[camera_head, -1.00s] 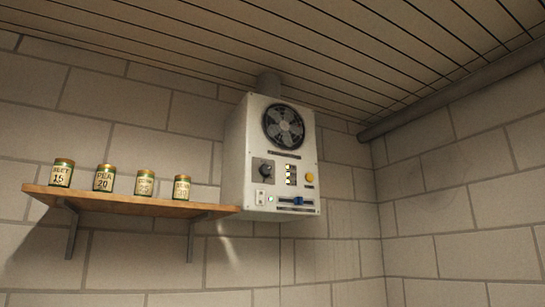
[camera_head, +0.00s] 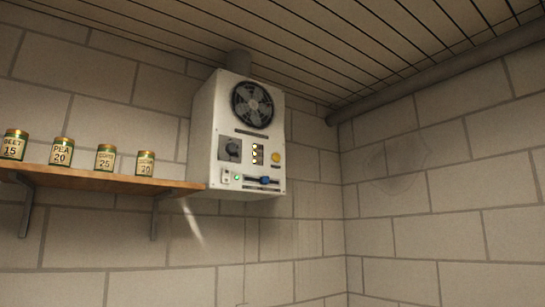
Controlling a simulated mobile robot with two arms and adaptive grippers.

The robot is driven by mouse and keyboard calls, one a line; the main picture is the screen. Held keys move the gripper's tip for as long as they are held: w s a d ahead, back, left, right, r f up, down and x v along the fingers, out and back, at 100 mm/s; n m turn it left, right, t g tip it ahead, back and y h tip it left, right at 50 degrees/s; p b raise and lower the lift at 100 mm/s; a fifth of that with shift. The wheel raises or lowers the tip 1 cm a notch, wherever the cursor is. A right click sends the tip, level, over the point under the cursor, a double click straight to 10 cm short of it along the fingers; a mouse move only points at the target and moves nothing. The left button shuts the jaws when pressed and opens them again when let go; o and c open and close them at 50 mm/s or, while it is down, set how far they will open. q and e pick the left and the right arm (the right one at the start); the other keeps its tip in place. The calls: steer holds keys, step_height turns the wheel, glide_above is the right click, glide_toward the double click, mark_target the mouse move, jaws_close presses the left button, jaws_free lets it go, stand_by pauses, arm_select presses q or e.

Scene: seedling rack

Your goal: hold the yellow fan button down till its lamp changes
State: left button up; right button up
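The white fan unit (camera_head: 206,130) hangs on the block wall, with a round dark fan (camera_head: 252,105) in its upper front. The yellow fan button (camera_head: 276,157) is on the right side of its panel, and nothing touches it. Left of the button is a column of small lamps (camera_head: 258,154), some lit pale yellow. A small green lamp (camera_head: 237,178) glows at the lower left. The panel also has a dark knob (camera_head: 231,148) and a blue slider (camera_head: 265,181). Neither of my grippers shows in the head view.
A wooden shelf (camera_head: 110,181) with several labelled tins, such as a PEA tin (camera_head: 62,152), runs along the wall to the unit's left side. A pipe (camera_head: 430,78) follows the ceiling on the right. The space below the unit looks clear.

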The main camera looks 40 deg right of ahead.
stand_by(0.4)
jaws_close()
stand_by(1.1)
